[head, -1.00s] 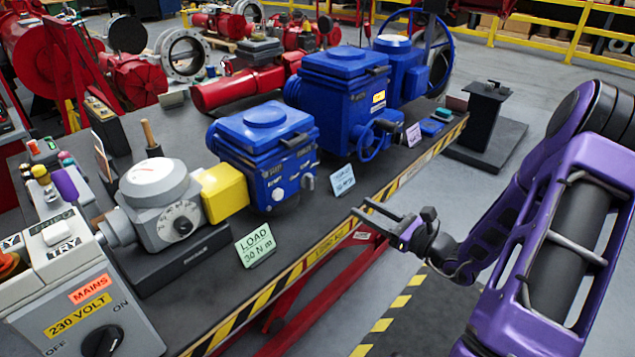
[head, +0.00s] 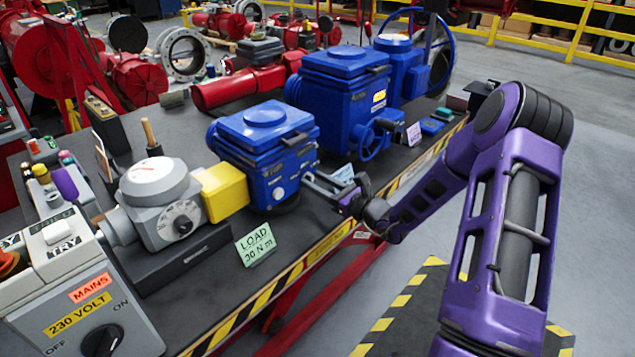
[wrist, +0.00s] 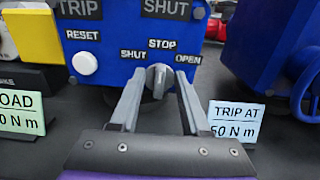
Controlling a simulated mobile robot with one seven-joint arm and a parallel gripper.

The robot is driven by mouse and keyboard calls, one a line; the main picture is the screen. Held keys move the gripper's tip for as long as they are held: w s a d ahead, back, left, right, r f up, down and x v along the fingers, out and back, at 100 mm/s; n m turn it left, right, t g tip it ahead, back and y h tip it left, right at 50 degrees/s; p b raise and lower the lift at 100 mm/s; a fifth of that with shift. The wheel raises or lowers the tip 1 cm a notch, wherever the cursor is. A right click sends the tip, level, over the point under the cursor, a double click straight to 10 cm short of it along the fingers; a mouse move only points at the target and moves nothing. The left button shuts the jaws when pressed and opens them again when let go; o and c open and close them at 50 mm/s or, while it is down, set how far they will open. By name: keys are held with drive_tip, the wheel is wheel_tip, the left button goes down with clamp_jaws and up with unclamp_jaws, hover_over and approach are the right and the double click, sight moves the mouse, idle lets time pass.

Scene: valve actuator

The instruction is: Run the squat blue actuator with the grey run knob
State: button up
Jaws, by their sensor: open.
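The squat blue actuator (head: 265,148) stands on the bench in the head view, joined to a yellow block on its left. In the wrist view its front face (wrist: 125,40) carries the labels SHUT, STOP and OPEN around the grey run knob (wrist: 159,80). The knob points up toward STOP. My gripper (head: 312,180) is open in front of that face. In the wrist view its two fingers (wrist: 158,92) stand to the left and right of the knob, and I cannot tell whether they touch it. The gripper hides the knob in the head view.
A white reset button (wrist: 85,63) sits left of the knob. The green load card (head: 255,245) and the pale trip card (wrist: 232,120) stand either side of my gripper. A larger blue actuator with a handwheel (head: 345,95) is to the right. The grey dial unit (head: 160,200) is left.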

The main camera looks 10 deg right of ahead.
clamp_jaws()
idle(0.5)
drive_tip(key=n+b, duration=0.5)
drive_tip(key=shift+s+a+f, duration=0.15)
drive_tip(key=shift+a+f, duration=0.05)
drive_tip(key=shift+f, duration=0.1)
drive_tip(key=shift+s+a+r+n+b, duration=0.1)
drive_tip(key=shift+n+b, duration=1.45)
drive_tip(key=shift+n, duration=0.35)
unclamp_jaws()
